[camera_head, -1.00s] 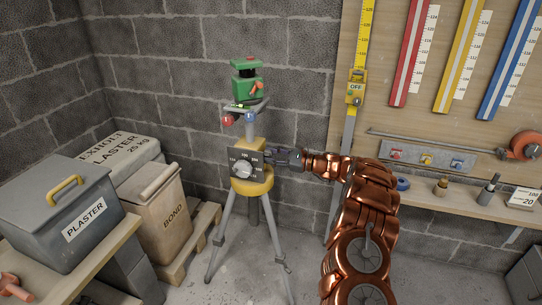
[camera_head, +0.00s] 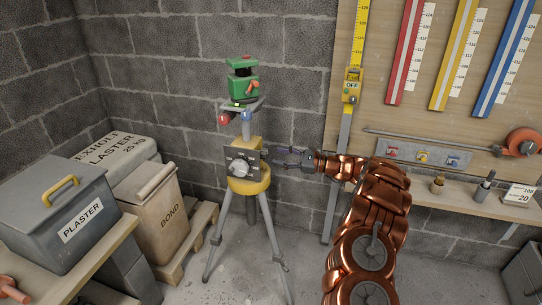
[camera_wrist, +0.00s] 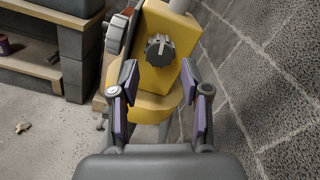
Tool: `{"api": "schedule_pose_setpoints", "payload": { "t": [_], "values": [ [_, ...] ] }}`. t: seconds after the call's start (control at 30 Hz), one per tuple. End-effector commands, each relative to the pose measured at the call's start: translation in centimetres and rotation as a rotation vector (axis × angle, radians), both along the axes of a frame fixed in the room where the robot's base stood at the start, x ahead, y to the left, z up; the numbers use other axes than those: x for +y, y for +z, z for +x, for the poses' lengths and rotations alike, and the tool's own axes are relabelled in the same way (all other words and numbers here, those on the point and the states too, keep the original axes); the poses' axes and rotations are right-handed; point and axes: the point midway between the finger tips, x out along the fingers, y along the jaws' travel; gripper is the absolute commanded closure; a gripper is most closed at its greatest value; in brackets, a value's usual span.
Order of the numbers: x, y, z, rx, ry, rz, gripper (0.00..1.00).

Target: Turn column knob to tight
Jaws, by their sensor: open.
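The yellow tripod head (camera_head: 251,186) stands on grey legs left of my arm. In the wrist view a dark ribbed knob (camera_wrist: 160,50) sits on the side of the yellow head (camera_wrist: 160,80). I take it for the column knob; its setting marks cannot be read. A light grey dial knob (camera_head: 240,168) is on a dark plate on the adjoining face, and it also shows edge-on in the wrist view (camera_wrist: 117,33). My gripper (camera_wrist: 159,78) is open and empty, its fingers either side of and short of the dark knob. In the head view my gripper (camera_head: 273,158) is right of the tripod head.
A green instrument (camera_head: 243,85) tops the tripod. The block wall (camera_wrist: 265,70) is close on the right in the wrist view. Plaster and bond containers (camera_head: 75,205) stand at left. A shelf (camera_head: 465,208) and tool board are at right.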

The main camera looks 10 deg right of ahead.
Motion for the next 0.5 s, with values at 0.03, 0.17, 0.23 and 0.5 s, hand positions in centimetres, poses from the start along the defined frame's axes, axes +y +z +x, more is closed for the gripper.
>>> {"api": "schedule_pose_setpoints", "payload": {
  "t": [0.03,0.17,0.23,0.5],
  "values": [
    [-1.0,0.1,-0.5,-0.002,-0.001,0.001,0.53],
    [-3.0,0.1,-1.7,-0.001,-0.001,0.001,0.53],
    [-3.9,0.0,-2.2,0.0,-0.002,0.001,0.53],
    [-5.7,0.0,-3.4,-0.001,0.003,0.001,0.53]
  ]
}}
